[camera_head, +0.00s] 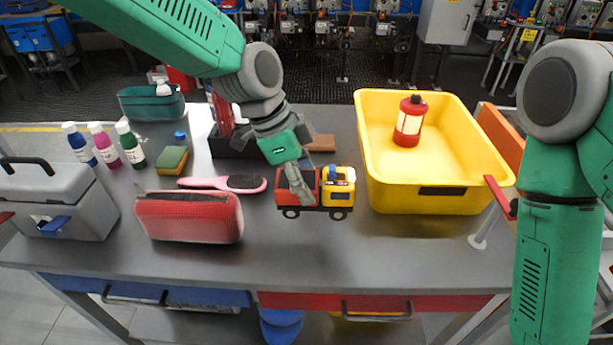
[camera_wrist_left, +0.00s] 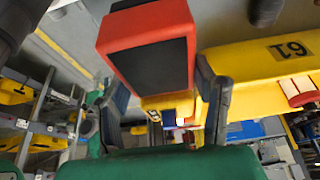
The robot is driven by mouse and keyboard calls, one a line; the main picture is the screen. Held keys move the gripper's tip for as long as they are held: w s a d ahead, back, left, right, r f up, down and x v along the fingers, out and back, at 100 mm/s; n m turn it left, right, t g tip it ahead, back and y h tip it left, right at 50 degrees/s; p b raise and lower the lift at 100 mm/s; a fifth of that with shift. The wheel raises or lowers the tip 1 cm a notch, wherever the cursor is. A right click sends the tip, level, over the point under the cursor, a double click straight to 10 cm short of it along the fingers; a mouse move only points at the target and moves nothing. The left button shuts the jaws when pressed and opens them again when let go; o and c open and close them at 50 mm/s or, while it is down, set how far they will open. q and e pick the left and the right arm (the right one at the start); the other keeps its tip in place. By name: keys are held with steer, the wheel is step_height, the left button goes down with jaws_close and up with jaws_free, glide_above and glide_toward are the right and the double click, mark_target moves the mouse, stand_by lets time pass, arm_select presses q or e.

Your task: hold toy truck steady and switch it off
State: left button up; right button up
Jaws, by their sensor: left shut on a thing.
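The toy truck (camera_head: 337,192) has a yellow cab, a red and dark rear bed and dark wheels. It is upright at the middle of the grey table, just left of the yellow tub. My left gripper (camera_head: 297,190) reaches down from the upper left and is shut on the truck's rear part. In the left wrist view the truck's red bed with its dark panel (camera_wrist_left: 150,62) sits between the two fingers of my left gripper (camera_wrist_left: 165,98). I cannot make out the switch. My right arm stands at the right, but its gripper is out of the picture.
A red case (camera_head: 188,217), a pink hairbrush (camera_head: 222,183), a sponge (camera_head: 173,160), bottles (camera_head: 104,146) and a grey toolbox (camera_head: 60,197) lie left. The table front is clear.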

arm_select(q)
steer(key=shift+f+b, duration=1.8)
steer(key=shift+f, duration=2.8)
steer(key=shift+f, duration=0.3)
steer(key=shift+f, duration=0.1)
steer(key=o, duration=1.2)
steer(key=shift+o, duration=0.2)
steer(key=c, duration=1.2)
steer(key=shift+c, duration=0.2)
